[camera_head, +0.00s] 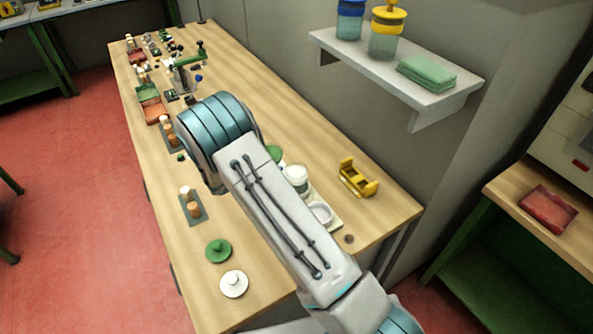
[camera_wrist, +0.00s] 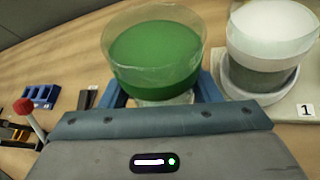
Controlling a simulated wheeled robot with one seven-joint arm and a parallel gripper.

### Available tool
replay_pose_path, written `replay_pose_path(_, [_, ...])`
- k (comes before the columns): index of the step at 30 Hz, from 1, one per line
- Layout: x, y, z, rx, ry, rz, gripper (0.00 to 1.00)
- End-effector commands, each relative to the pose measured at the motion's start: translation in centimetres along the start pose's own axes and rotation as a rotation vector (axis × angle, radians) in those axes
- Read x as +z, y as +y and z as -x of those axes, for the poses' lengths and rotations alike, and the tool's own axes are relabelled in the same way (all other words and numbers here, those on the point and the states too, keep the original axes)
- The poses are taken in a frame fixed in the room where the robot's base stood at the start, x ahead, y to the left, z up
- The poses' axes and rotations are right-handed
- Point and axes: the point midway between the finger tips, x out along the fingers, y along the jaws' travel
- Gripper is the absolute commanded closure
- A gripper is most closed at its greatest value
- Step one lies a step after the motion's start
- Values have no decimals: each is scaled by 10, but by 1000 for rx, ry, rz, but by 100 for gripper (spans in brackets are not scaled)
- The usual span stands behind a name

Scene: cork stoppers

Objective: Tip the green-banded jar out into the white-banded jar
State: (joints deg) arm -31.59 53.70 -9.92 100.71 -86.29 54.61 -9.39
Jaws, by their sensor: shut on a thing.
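My gripper (camera_wrist: 160,92) has its blue fingers on either side of the green-banded jar (camera_wrist: 155,60) and is shut on it. The jar is clear-walled with a wide green part, and looks about upright in the wrist view. In the head view only a green bit of it (camera_head: 274,153) shows past my arm; my gripper is hidden there. The white-banded jar (camera_wrist: 270,40) stands just to the right, apart from the held jar, in a round white seat. It also shows in the head view (camera_head: 296,172). I cannot make out the jars' contents.
A pale board (camera_wrist: 291,117) marked 1 carries the white jar; an empty white ring (camera_head: 321,212) sits near it. A yellow holder (camera_head: 358,178) stands right. A green lid (camera_head: 218,250) and white lid (camera_head: 234,284) lie at the front. A shelf (camera_head: 400,72) overhangs the wall side.

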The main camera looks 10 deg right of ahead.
Motion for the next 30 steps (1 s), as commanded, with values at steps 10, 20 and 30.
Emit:
replay_pose_path(10, [11, -7, 3, 65, 36, -157, 76])
replay_pose_path(20, [65, 2, 27, 126, 70, -299, 76])
replay_pose_path(30, [64, 1, 27, 142, 78, -338, 76])
